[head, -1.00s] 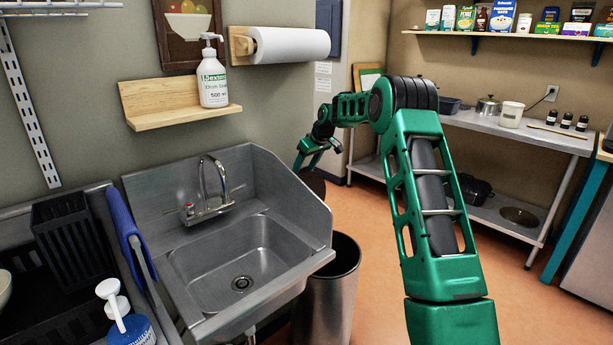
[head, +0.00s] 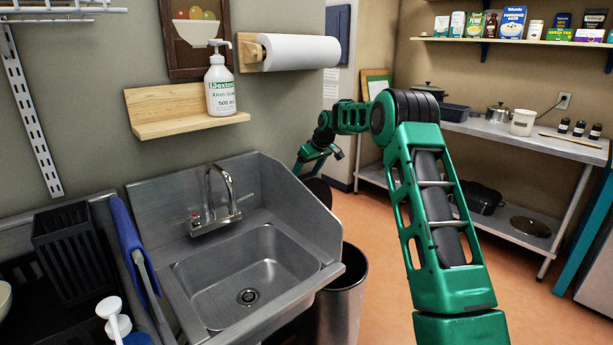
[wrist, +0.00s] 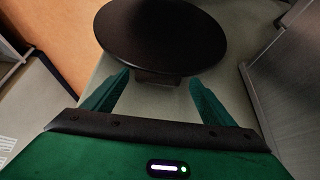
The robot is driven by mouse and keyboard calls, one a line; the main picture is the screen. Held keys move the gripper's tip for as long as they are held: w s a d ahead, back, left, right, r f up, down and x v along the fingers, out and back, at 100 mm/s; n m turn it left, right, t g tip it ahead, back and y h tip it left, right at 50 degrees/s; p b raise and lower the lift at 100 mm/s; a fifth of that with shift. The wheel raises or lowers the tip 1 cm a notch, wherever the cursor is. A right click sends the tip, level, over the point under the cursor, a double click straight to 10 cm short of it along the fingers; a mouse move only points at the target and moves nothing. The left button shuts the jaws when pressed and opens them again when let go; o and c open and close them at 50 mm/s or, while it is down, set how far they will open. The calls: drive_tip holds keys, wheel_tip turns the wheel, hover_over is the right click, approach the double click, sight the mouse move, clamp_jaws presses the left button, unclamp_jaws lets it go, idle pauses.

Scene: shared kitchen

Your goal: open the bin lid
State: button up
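The bin (head: 338,308) is a grey metal cylinder on the floor to the right of the sink, partly hidden by it. Its dark rim and dark inside show. A dark round lid (head: 318,190) stands raised behind the bin, partly hidden by the sink's side panel. In the wrist view the lid (wrist: 160,35) is a dark brown disc ahead of my fingers, with a small dark piece at its lower edge. My gripper (wrist: 157,88) is open, its fingers apart with nothing held between them. In the head view my gripper (head: 316,160) is above the lid; contact cannot be told.
The steel sink (head: 250,270) stands left of the bin, its side panel close to my gripper. A wooden shelf (head: 180,112) with a soap bottle (head: 219,85) is on the wall above. A metal table (head: 530,140) stands at right. Orange floor (head: 380,235) lies clear between.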

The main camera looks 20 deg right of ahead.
drive_tip(key=v, duration=1)
drive_tip(key=shift+r, duration=0.3)
drive_tip(key=shift+s+d, duration=0.1)
drive_tip(key=shift+s, duration=0.1)
drive_tip(key=s+m+g+h, duration=0.2)
drive_tip(key=s+m+g, duration=0.45)
drive_tip(key=s, duration=4.15)
drive_tip(key=s+a+f+m, duration=0.1)
drive_tip(key=s+f, duration=0.2)
drive_tip(key=s, duration=0.4)
drive_tip(key=s+a+f+m, duration=0.2)
drive_tip(key=s+f, duration=0.1)
drive_tip(key=s, duration=0.4)
drive_tip(key=shift+s+f+t, duration=0.25)
drive_tip(key=shift+f+t, duration=0.15)
drive_tip(key=shift+t, duration=0.05)
drive_tip(key=shift+m, duration=0.25)
drive_tip(key=shift+c, duration=0.7)
